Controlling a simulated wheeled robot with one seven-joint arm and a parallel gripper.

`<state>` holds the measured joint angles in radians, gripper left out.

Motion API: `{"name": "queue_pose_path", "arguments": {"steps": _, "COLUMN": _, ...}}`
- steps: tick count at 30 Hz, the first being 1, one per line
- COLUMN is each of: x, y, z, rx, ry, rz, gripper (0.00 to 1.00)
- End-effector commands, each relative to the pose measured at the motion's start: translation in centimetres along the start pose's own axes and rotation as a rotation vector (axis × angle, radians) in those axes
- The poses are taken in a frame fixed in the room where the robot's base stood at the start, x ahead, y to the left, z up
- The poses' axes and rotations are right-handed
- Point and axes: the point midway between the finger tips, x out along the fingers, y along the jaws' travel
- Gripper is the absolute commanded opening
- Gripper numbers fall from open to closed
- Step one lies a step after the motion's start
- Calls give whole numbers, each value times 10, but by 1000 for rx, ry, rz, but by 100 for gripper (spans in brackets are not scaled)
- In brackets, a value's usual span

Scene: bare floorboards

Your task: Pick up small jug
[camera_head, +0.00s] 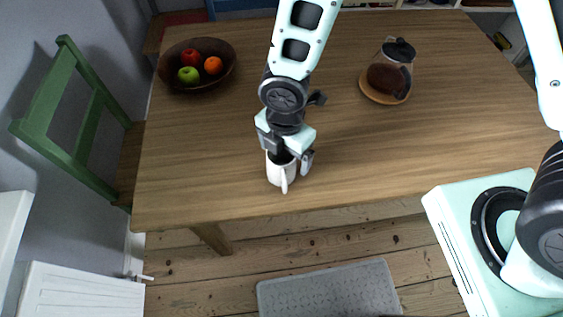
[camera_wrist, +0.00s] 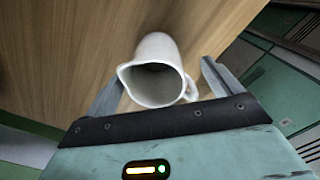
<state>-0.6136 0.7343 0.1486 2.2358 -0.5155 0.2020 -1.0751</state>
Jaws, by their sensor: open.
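The small white jug (camera_head: 280,174) stands near the front edge of the wooden table in the head view. Its handle points toward the front edge. In the wrist view the jug (camera_wrist: 157,72) lies between the two fingers, with its open mouth facing the camera and its handle near the right finger. My gripper (camera_head: 292,158) is over the jug from above, with its fingers open on either side of it. In the wrist view the gripper (camera_wrist: 160,92) shows gaps between fingers and jug; whether either finger touches it is hard to tell. Part of the jug is hidden by my gripper in the head view.
On the wooden table (camera_head: 200,130), a dark bowl (camera_head: 166,73) of fruit stands at the back left. A green chair (camera_head: 50,95) is at the left. The table around the jug is clear.

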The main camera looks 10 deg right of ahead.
Motion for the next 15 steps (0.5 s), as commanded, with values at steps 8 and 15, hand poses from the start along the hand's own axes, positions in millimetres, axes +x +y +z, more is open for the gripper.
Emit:
{"name": "queue_pose_path", "arguments": {"steps": 8, "x": 36, "y": 5, "z": -5, "rx": -1, "ry": -1, "rz": -4, "gripper": 91}}
{"name": "queue_pose_path", "arguments": {"steps": 15, "x": 45, "y": 6, "z": -5, "rx": 0, "ry": -1, "rz": 0, "gripper": 91}}
